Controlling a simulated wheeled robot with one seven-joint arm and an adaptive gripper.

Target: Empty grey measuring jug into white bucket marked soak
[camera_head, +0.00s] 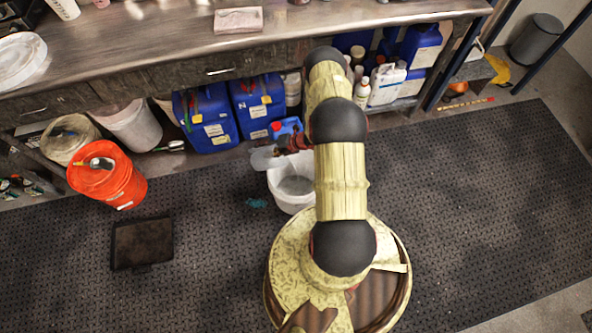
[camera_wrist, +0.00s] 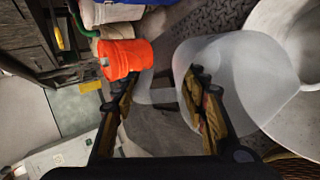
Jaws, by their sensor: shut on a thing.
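The grey measuring jug (camera_head: 262,158) is translucent and hangs by the left rim of the white bucket (camera_head: 292,204) in the head view. In the wrist view the jug (camera_wrist: 246,78) fills the middle right, its handle between the fingers. My gripper (camera_wrist: 162,84) is shut on that handle. The jug looks tilted; I cannot make out its contents or any pouring stream. The bucket's wall (camera_wrist: 296,24) shows at the right edge of the wrist view, close to the jug. Its inside looks grey, and no soak marking is readable. My arm hides part of its right side.
An orange bucket (camera_head: 118,190) with something on its lid stands to the left. Blue containers (camera_head: 206,118) and another white bucket (camera_head: 134,128) stand under the bench (camera_head: 150,50). A dark flat tray (camera_head: 142,243) lies on the mat. The mat's right side is clear.

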